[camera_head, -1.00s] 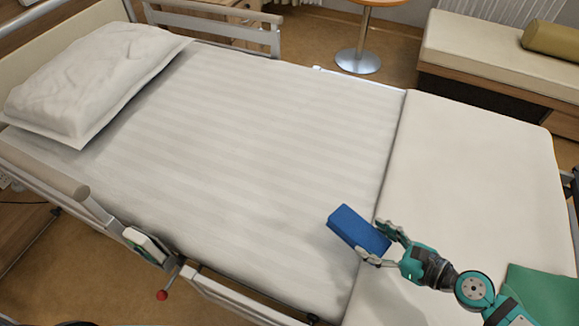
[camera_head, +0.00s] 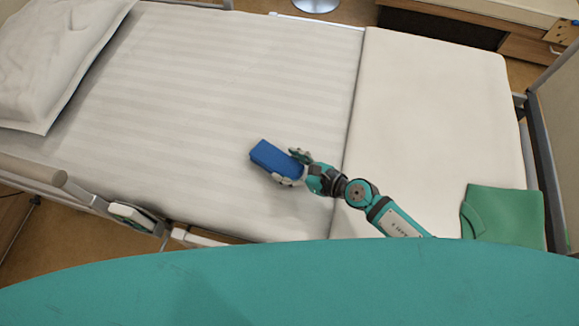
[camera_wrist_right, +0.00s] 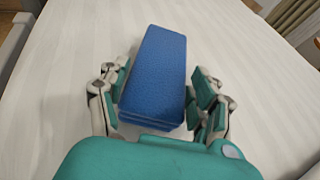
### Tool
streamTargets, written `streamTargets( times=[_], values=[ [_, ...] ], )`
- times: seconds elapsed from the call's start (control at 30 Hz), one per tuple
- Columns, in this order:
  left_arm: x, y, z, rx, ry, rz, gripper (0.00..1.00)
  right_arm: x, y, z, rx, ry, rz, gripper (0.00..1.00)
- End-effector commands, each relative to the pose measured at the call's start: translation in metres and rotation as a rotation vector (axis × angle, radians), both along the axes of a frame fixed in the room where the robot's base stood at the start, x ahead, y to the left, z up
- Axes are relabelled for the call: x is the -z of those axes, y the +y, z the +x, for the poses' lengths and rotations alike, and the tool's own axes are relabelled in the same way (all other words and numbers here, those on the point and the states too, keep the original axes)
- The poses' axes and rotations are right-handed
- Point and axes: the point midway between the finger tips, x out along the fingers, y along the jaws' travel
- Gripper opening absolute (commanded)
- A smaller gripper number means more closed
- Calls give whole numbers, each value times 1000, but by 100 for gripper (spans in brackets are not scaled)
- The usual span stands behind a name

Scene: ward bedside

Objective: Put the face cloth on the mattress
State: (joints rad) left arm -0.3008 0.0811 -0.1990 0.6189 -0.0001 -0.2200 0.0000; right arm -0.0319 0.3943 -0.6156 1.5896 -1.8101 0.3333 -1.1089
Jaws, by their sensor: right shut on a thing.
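The face cloth (camera_head: 271,158) is a blue folded block. It is between the fingers of my right gripper (camera_head: 294,168), over the striped part of the mattress (camera_head: 210,110). In the right wrist view the cloth (camera_wrist_right: 155,75) stretches forward from between the two fingers of the right gripper (camera_wrist_right: 158,108), with the white striped mattress behind it. The right gripper is shut on the cloth. I cannot tell whether the cloth touches the mattress. My left gripper is not in view.
A pillow (camera_head: 55,55) lies at the left end of the bed. A pale plain cover (camera_head: 435,100) lies over the right part, with a green folded cloth (camera_head: 505,215) at its near right corner. A side rail (camera_head: 110,208) runs along the near left edge. The mattress around the gripper is clear.

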Motion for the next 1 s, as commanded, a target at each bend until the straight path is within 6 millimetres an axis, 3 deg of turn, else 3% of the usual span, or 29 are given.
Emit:
streamTargets(
  times=[0.4,0.43,0.6,1.0],
  values=[
    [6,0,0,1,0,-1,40,7,0,0,1,-1,1,35],
    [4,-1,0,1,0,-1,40,5,-1,0,1,-1,1,68],
    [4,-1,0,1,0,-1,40,5,-1,0,1,0,0,89],
    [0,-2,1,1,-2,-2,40,0,-6,-4,1,0,-3,89]
  ],
)
